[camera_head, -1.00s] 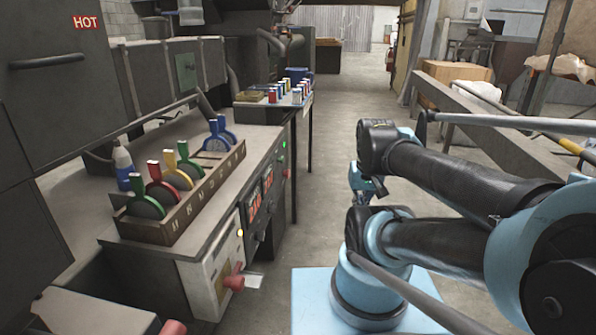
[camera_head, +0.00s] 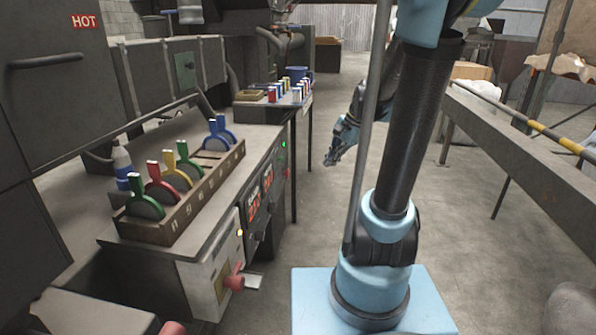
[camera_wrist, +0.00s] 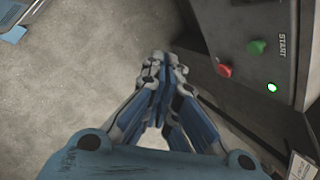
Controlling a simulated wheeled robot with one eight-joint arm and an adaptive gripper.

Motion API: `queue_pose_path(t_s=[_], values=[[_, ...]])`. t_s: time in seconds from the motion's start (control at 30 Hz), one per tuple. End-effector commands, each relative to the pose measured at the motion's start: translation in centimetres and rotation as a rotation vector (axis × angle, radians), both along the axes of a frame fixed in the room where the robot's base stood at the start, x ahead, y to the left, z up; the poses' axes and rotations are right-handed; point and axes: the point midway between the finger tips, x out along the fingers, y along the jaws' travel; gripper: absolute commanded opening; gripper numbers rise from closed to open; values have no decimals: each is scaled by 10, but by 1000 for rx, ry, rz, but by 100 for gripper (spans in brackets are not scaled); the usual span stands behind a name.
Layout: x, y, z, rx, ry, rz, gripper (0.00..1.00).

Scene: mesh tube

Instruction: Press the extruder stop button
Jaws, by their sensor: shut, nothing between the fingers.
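A red button (camera_wrist: 224,70) sits on a grey panel (camera_wrist: 262,20) at the right of the wrist view. Above and right of it is a green button (camera_wrist: 257,47) by the word START. A green light (camera_wrist: 272,87) glows on the same panel. In the head view, a small red spot (camera_head: 286,172) and the green light (camera_head: 284,144) show on the far end of the console. My gripper (camera_wrist: 160,62) is shut and empty, left of the red button and apart from it. In the head view my gripper (camera_head: 331,160) hangs over the aisle, right of the console.
The console (camera_head: 262,165) bears a rack of coloured levers (camera_head: 185,220) and red lit displays (camera_head: 262,195). A small table (camera_head: 300,100) with small coloured containers stands behind it. A long beam (camera_head: 530,150) runs along the right. The aisle floor (camera_head: 330,215) is clear.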

Motion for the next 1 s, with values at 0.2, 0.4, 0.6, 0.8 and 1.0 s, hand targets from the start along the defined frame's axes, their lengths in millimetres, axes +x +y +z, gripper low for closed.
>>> queue_pose_path(t_s=[0.2,0.4,0.6,0.8,1.0], values=[[56,5,-7,116,88,-176,0],[103,7,-21,220,178,-332,0],[148,7,-41,322,279,-479,0],[184,6,-63,408,376,-600,0],[202,4,-77,456,433,-665,0]])
